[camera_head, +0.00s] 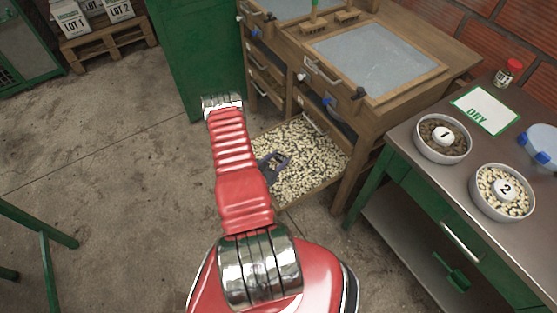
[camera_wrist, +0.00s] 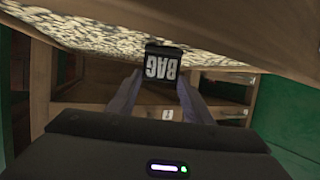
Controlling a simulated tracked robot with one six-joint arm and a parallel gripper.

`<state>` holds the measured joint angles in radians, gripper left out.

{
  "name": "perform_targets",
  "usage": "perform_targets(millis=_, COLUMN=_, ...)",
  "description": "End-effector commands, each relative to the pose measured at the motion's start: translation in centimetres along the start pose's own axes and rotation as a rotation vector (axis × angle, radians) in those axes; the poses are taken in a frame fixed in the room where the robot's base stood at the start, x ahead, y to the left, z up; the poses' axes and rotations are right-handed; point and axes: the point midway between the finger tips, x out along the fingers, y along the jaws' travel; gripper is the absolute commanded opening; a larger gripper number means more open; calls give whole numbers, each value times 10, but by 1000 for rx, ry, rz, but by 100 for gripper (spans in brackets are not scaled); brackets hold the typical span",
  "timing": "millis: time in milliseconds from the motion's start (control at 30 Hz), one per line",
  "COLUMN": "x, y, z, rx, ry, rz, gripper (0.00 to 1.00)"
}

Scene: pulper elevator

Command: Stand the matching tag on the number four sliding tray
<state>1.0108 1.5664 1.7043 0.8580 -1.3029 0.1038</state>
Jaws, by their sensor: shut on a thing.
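My gripper (camera_head: 274,163) shows as a dark fork over the pulled-out low tray (camera_head: 328,183) of pale beans. In the wrist view, its two fingers (camera_wrist: 160,97) are shut on a black tag (camera_wrist: 163,63) with white letters reading BAG, upside down in that picture. The tag is close to the bean layer, which fills the top of the wrist view (camera_wrist: 100,36); I cannot tell whether it touches the beans. The tag cannot be made out in the head view. No number shows on the tray.
The tray sits in a wooden cabinet (camera_head: 375,97) with other sliding trays above. A green table (camera_head: 415,195) at right carries bowls marked 1 (camera_head: 420,150) and 2 (camera_head: 476,203), plus a DRY card (camera_head: 486,108). A green cabinet (camera_head: 195,55) stands behind left. The floor at left is mostly clear.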

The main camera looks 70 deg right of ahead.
Motion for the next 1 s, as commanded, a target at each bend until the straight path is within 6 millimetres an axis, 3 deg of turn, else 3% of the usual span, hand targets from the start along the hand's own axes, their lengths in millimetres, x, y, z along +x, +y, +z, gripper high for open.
perform_targets(millis=467, x=2, y=0, z=6, rx=0, ry=0, rz=0, gripper=25)
perform_targets(millis=500, x=2, y=0, z=6, rx=0, ry=0, rz=0, gripper=49)
perform_targets(millis=733, x=2, y=0, z=6, rx=0, ry=0, rz=0, gripper=65)
perform_targets(millis=1000, x=2, y=0, z=5, rx=0, ry=0, rz=0, gripper=65)
